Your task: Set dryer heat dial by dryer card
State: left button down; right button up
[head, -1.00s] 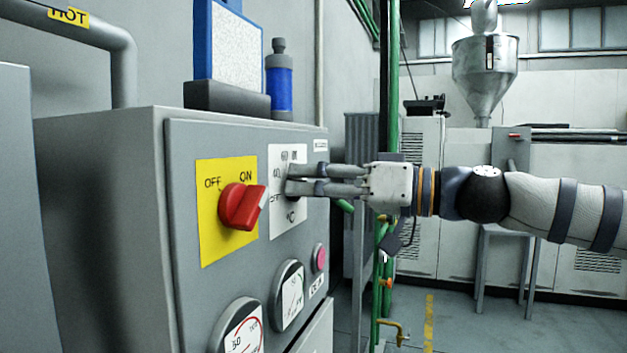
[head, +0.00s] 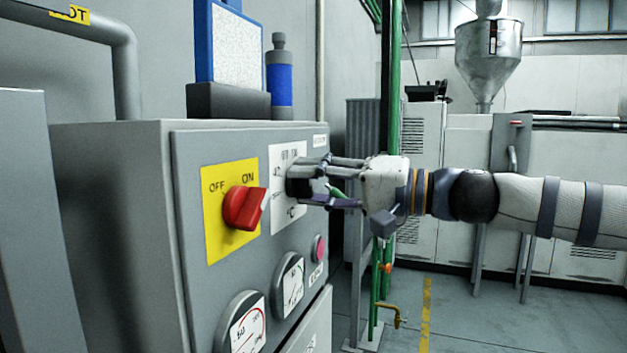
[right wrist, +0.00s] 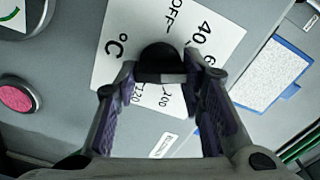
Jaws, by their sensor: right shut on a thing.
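The heat dial is a dark round knob (right wrist: 160,60) on a white scale plate (head: 291,222) on the grey cabinet's front; the plate also shows in the right wrist view (right wrist: 215,22). Marks OFF, 40, 100, 120 and °C show there. My right gripper (head: 303,183) is shut on the dial, one finger on each side, also in the right wrist view (right wrist: 160,76). The fingers hide part of the dial, and its pointer setting cannot be read. A blue-edged board with a speckled white face (head: 226,45) stands on the cabinet; I cannot tell whether it is the dryer card. My left gripper is out of view.
A red ON/OFF switch (head: 242,208) on a yellow plate is left of the dial. A pink button (head: 319,248) and two gauges (head: 291,285) are below. A blue bottle (head: 280,84) stands on top. Green pipes (head: 391,90) rise behind my gripper.

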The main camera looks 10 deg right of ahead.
jog(key=shift+m, duration=0.3)
dwell(0.4)
jog(key=o, duration=1.2)
jog(key=shift+c, duration=0.2)
jog(key=v, duration=1.2)
